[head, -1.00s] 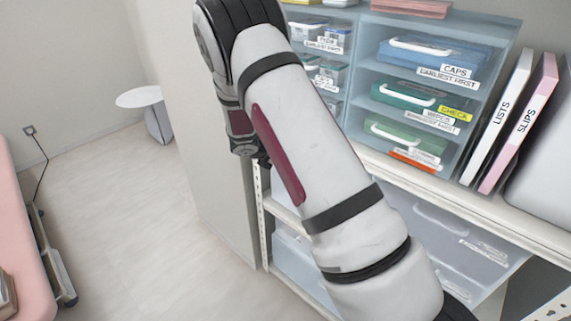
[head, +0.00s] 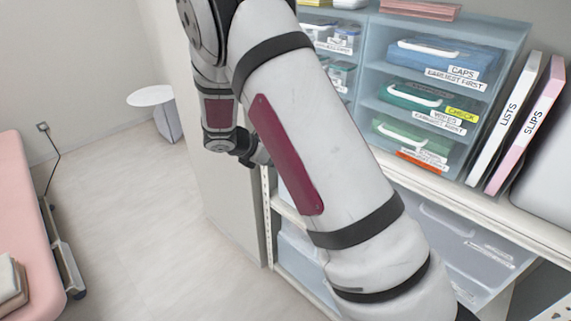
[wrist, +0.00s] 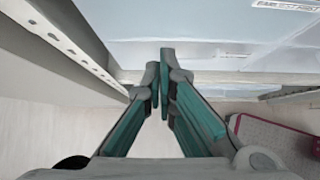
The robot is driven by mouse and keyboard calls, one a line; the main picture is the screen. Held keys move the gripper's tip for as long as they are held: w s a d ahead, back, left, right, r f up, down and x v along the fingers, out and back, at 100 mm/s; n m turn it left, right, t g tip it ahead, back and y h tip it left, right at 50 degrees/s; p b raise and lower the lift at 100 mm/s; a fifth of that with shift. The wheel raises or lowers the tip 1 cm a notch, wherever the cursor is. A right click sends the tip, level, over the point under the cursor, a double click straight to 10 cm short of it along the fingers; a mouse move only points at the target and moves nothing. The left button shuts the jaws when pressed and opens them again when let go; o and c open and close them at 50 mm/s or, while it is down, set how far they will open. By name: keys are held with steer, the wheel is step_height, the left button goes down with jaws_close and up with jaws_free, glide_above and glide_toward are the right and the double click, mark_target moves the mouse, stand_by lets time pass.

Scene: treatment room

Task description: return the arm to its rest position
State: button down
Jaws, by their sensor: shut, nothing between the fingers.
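My gripper (wrist: 164,80) is in the middle of the wrist view. Its teal-padded fingers come together at the tips, with nothing between them. In the head view my arm crosses the middle of the picture, bent at the top with its far part hanging down beside the shelf unit. The gripper's fingers are hidden behind the arm there.
A shelf unit (head: 525,229) holds blue organiser drawers (head: 447,60), a LISTS binder (head: 505,125) and a SLIPS binder (head: 530,120). Clear bins (head: 455,240) sit below. The floor (head: 135,220) between is open.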

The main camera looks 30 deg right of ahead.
steer(key=s+a+r+m+y, duration=0.35)
steer(key=s+r+m, duration=0.85)
steer(key=s+r, duration=0.6)
steer(key=s+a+r+m+y, duration=0.1)
steer(key=s+a+m, duration=0.1)
steer(key=s, duration=0.4)
steer(key=s+a+r+m+t+y, duration=0.1)
steer(key=s+a+m+y, duration=0.1)
steer(key=s+a+m, duration=0.1)
steer(key=s+a+r+m+y, duration=0.2)
steer(key=s+m, duration=0.2)
steer(key=s, duration=0.4)
steer(key=shift+s+a+m, duration=0.3)
steer(key=shift+a, duration=0.1)
